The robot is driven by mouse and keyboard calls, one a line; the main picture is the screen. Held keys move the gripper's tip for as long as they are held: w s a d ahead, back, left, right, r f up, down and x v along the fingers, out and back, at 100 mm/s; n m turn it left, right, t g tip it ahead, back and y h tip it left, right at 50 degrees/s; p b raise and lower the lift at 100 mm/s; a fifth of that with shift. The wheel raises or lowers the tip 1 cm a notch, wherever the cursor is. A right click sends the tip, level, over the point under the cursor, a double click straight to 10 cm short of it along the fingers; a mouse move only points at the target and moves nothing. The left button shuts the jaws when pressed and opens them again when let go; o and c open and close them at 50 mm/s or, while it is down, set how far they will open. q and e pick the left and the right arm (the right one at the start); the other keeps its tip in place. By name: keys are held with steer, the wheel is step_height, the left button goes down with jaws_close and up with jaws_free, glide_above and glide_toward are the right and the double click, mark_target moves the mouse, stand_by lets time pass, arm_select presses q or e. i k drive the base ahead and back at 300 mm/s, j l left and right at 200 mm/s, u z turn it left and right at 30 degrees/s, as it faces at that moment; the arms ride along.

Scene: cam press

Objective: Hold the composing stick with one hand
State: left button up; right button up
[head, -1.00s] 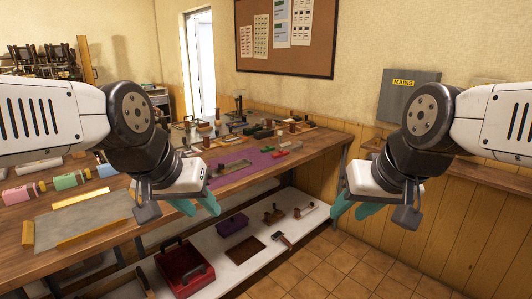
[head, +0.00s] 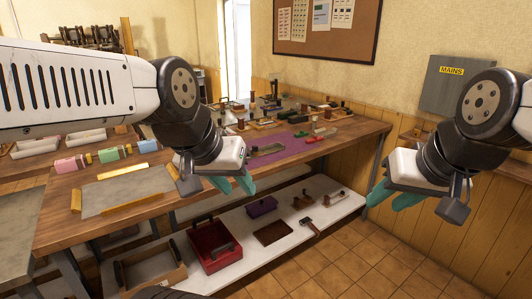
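A long, narrow metal piece (head: 266,150), which may be the composing stick, lies on the purple mat (head: 294,146) on the workbench. It is small in the head view, so I cannot be sure what it is. My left gripper (head: 234,184) hangs in front of the bench's front edge, nearer to me than the mat. Its teal fingers are apart with nothing between them. My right gripper (head: 394,197) is off the bench's right end, over the floor. Its fingers are also apart and empty.
Below, a white shelf (head: 262,239) carries a red toolbox (head: 213,245). The tiled floor (head: 345,260) at right is clear.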

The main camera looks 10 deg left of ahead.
mark_target(255, 149)
steer(key=i+u, duration=0.15)
steer(key=u, duration=0.6)
steer(key=i+l+u, duration=0.7)
steer(key=i+l, duration=0.15)
steer(key=l, duration=0.25)
steer(key=i+l, duration=0.25)
steer(key=l, duration=0.15)
steer(key=i+l, duration=0.2)
steer(key=l, duration=0.2)
steer(key=i+l, duration=0.25)
steer(key=l, duration=0.15)
steer(key=u, duration=0.05)
